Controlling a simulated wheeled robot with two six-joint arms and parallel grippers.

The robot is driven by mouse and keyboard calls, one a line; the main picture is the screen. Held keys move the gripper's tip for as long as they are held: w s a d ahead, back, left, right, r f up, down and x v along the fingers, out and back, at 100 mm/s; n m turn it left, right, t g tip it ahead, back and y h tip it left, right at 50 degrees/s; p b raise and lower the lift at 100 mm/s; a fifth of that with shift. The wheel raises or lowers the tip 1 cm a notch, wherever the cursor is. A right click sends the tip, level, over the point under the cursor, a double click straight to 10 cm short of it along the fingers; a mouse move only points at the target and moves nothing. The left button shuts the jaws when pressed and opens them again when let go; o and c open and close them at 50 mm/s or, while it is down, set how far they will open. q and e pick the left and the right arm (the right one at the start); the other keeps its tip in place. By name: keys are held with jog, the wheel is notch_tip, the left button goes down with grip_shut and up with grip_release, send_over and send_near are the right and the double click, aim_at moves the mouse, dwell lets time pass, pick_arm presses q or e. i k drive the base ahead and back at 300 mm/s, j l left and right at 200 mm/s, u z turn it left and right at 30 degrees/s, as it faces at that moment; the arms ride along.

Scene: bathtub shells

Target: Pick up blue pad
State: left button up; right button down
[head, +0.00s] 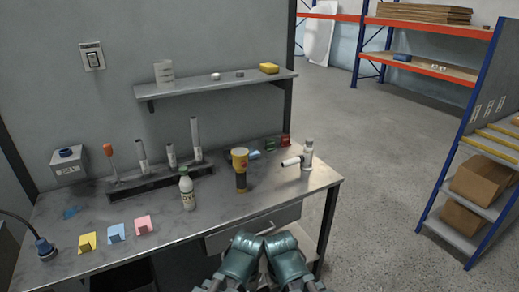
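A light blue pad (116,233) lies on the grey workbench (75,258) near its front left. It sits between a yellow pad (87,243) and a pink pad (145,225), with small gaps between them. A flatter, darker blue piece (70,212) lies farther back at the left. Teal parts of my two arms show side by side at the bottom centre, in front of the bench and well to the right of the blue pad. I cannot make out the fingers of either gripper.
A white bottle (187,194), a yellow-topped dark cylinder (240,170) and a rack (150,182) with upright tubes stand on the bench. A lamp (45,248) reaches in at the left edge. A wall shelf (220,85) hangs above. Open floor lies right of the bench.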

aim_at(254, 154)
jog(key=i+l, duration=0.2)
jog(key=l, duration=0.15)
jog(key=i+l, duration=0.2)
jog(key=l, duration=0.2)
jog(key=i+l, duration=0.25)
jog(key=i+l+u, duration=0.1)
jog(key=l, duration=0.35)
jog(key=i+l, duration=0.3)
jog(key=l, duration=0.1)
